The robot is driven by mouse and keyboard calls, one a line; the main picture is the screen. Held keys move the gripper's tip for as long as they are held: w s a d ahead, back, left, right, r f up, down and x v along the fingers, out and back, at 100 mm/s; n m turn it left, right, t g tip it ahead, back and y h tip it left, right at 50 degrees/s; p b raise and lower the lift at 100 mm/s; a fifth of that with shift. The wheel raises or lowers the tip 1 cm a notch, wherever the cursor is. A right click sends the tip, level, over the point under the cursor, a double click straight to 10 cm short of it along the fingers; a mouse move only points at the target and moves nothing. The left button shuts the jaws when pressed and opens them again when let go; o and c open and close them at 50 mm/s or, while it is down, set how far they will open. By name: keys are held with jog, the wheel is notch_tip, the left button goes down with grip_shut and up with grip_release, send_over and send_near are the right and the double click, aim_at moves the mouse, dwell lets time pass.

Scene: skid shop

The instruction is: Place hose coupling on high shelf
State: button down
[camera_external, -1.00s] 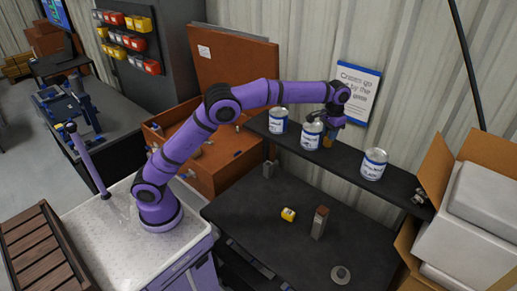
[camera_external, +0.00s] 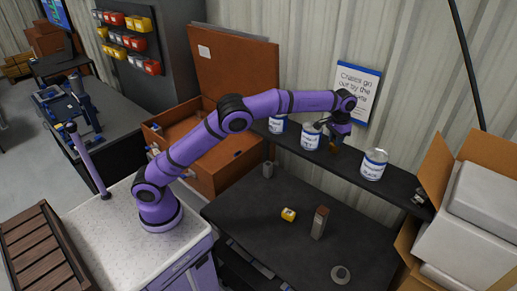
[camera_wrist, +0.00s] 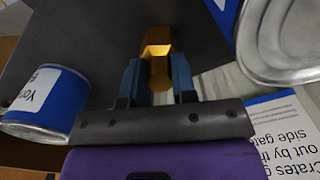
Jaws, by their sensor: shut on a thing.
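The hose coupling is a small brass-coloured hexagonal piece (camera_wrist: 158,68), held between my gripper's blue fingers (camera_wrist: 157,78) in the wrist view. In the external view my gripper (camera_external: 335,143) points down at the high shelf, between two cans, with the coupling (camera_external: 333,148) showing small at its tips. The high shelf (camera_external: 405,185) is a long dark board along the wall; its surface (camera_wrist: 95,40) also shows in the wrist view. I cannot tell whether the coupling touches the shelf.
Labelled cans stand on the shelf left of my gripper (camera_external: 310,137) and right of it (camera_external: 374,165). A sign (camera_external: 357,92) hangs behind. The dark bench (camera_external: 260,200) below holds a yellow block (camera_external: 289,214) and an upright block (camera_external: 319,222). An open carton (camera_external: 440,160) stands right.

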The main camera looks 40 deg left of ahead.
jog(key=shift+f, duration=0.1)
jog(key=c, duration=0.9)
grip_release()
